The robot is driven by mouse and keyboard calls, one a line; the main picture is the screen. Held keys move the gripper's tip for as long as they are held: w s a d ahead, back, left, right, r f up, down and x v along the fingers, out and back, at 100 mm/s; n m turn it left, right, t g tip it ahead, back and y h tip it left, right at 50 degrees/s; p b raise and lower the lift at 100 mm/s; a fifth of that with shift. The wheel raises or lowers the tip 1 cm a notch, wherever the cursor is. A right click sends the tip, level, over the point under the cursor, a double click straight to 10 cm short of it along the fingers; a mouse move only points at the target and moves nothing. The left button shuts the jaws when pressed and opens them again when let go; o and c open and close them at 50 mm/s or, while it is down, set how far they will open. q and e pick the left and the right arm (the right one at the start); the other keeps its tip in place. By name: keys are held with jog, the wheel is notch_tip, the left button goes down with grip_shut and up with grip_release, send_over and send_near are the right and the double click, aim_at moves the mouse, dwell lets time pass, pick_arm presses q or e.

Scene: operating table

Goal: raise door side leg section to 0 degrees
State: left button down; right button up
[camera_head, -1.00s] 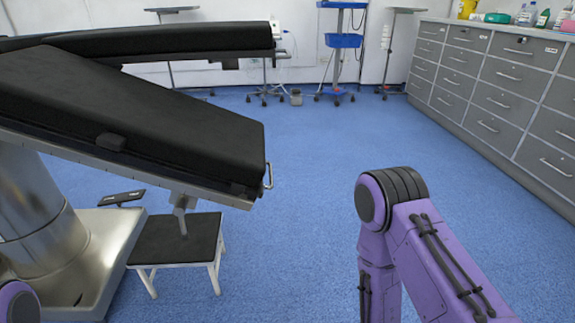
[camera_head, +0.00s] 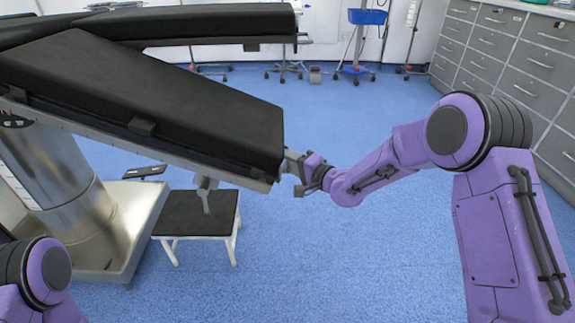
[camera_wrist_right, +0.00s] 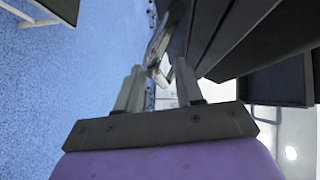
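The nearer leg section (camera_head: 150,95), a black padded board, slopes down toward its free right end, which I take as the door side one. The other leg section (camera_head: 190,24) lies about level behind it. My right gripper (camera_head: 295,172) is at the free end of the sloping section. In the right wrist view its two fingers (camera_wrist_right: 158,66) are apart, with a silver metal handle (camera_wrist_right: 158,45) just ahead of or between their tips; I cannot tell if they touch it. My left gripper is out of view; only part of my left arm shows at the lower left.
The table's steel column (camera_head: 65,185) and base stand at left. A low black-topped stool (camera_head: 200,213) stands under the sloping section. Grey drawer cabinets (camera_head: 505,50) line the right wall. The blue floor between is clear.

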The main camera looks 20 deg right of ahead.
jog(key=shift+w+a, duration=0.25)
jog(key=shift+w, duration=0.1)
grip_shut()
jog(key=s+d+r+n+g+h+p, duration=0.1)
jog(key=d+r+p, duration=0.2)
jog(key=r+p, duration=1)
jog(key=s+d+r+n+g+h+p, duration=0.1)
jog(key=d+r+p, duration=0.3)
jog(key=r+p, duration=1)
jog(key=p, duration=0.6)
jog(key=shift+r+n+h, duration=0.2)
jog(key=shift+n+h, duration=0.2)
grip_release()
jog(key=shift+f, duration=0.2)
